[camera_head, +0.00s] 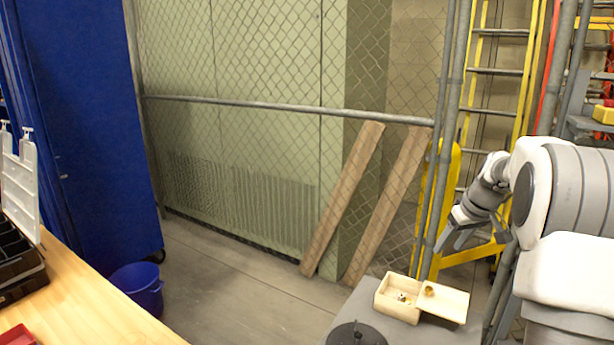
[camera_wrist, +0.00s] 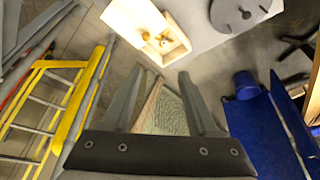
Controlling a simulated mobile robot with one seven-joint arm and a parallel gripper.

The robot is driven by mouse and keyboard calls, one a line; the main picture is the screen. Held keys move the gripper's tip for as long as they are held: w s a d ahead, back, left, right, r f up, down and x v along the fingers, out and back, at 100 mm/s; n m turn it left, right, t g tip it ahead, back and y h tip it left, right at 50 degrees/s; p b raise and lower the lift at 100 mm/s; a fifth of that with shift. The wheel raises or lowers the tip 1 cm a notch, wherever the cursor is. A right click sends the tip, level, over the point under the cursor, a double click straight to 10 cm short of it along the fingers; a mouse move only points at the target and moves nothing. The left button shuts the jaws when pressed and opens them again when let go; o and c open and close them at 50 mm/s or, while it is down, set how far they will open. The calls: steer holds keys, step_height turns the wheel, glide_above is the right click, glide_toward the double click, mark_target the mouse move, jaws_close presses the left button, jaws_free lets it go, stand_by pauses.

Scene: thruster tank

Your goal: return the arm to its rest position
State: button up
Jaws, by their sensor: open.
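My gripper (camera_head: 450,238) is at the right in the head view, pointing down and to the left, in front of the chain-link fence and above the grey table. In the wrist view its two fingers (camera_wrist: 159,75) are spread apart with nothing between them. My arm is bent at the right edge of the head view. A small open wooden box (camera_head: 384,303) stands on the grey table (camera_head: 345,318), below the gripper and apart from it. Its lid (camera_head: 452,307) lies at its right with a small brass-coloured knob. The box also shows in the wrist view (camera_wrist: 120,22).
A yellow ladder (camera_head: 447,190) stands close behind the gripper. Two wooden planks (camera_head: 340,200) lean at the fence. A dark round disc (camera_head: 356,335) lies on the grey table. A wooden bench (camera_head: 85,300), a blue bucket (camera_head: 140,288) and a blue cabinet (camera_head: 85,110) are at left.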

steer(key=s+a+r+p, duration=0.2)
steer(key=s+a+r, duration=1)
steer(key=s+a, duration=0.45)
steer(key=s, duration=0.4)
steer(key=s+a+f+m+p, duration=0.1)
steer(key=s+a, duration=0.2)
steer(key=s, duration=0.3)
steer(key=s+a+m+t+p, duration=0.1)
steer(key=s+a, duration=0.2)
steer(key=s, duration=0.3)
steer(key=shift+s+f+h, duration=0.15)
steer(key=shift+s+h, duration=0.25)
